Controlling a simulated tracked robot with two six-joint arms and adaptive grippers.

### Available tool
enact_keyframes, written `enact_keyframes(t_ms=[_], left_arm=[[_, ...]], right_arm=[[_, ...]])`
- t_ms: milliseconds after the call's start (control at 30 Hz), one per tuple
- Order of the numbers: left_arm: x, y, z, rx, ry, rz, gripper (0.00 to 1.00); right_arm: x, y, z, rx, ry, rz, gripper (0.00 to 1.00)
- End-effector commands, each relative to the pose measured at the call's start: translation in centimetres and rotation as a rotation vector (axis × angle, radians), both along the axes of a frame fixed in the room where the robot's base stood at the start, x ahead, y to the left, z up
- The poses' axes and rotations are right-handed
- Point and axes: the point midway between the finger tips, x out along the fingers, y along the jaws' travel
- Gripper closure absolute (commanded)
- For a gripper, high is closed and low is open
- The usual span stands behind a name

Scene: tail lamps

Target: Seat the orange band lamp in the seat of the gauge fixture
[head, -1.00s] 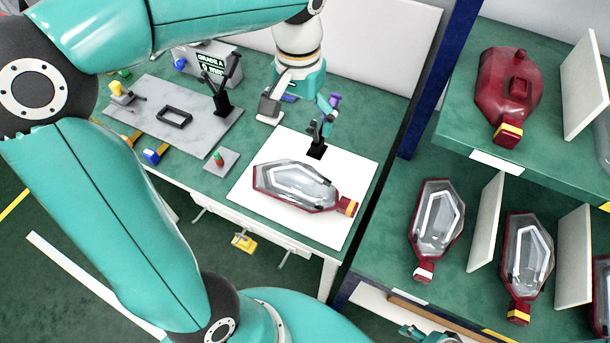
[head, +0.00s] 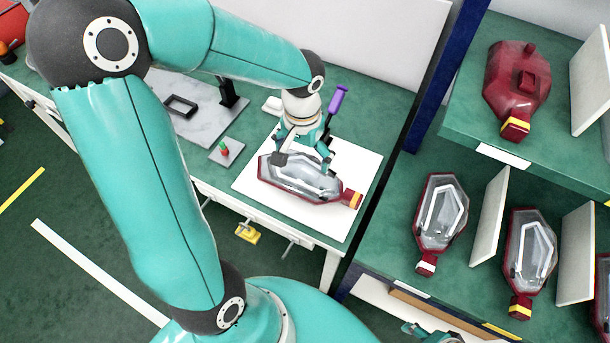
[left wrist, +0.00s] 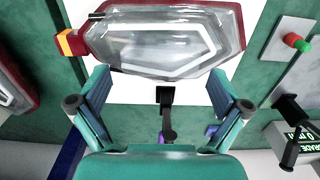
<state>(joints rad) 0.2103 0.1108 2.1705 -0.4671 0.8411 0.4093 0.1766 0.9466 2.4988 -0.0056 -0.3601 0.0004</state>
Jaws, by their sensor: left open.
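A tail lamp with a dark red housing, clear lens and yellow-orange band (head: 352,199) at its right end lies lens up on a white mat (head: 322,229). It fills the top of the left wrist view (left wrist: 165,40). My left gripper (head: 304,162) is open just over the lamp's far side, its fingers spread along the lamp's length; it holds nothing. Contact with the lamp cannot be told. The gauge fixture is a grey plate (head: 205,128) with a black rectangular seat frame (head: 181,106), empty, partly hidden by my left arm. My right gripper (head: 418,330) barely shows at the bottom edge; its jaws are unclear.
A toggle clamp with a purple handle (head: 338,99) stands on the mat's far side, close to my left gripper. A small plate with red and green buttons (head: 225,152) lies between mat and fixture. A shelf rack at right holds several lamps and upright white dividers (head: 489,216).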

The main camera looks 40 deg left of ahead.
Motion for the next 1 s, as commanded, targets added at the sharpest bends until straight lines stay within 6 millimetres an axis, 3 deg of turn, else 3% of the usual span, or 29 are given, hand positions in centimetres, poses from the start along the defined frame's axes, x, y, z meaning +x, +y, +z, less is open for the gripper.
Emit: enact_keyframes(t_ms=[200,467,900,1000], left_arm=[[-0.1,0.0,-2.5,-0.001,0.002,0.001,0.0],[-0.1,0.0,-2.7,-0.001,-0.001,0.001,0.02],[-0.1,0.0,-2.6,-0.001,0.0,0.001,0.75],[0.0,0.0,-2.6,-0.001,-0.001,0.001,0.76]], right_arm=[[0.0,0.0,0.1,0.0,0.0,0.0,0.42],[0.0,0.0,0.1,0.0,0.0,0.0,0.42],[0.0,0.0,0.1,0.0,0.0,0.0,0.42],[0.0,0.0,0.1,0.0,0.0,0.0,0.42]])
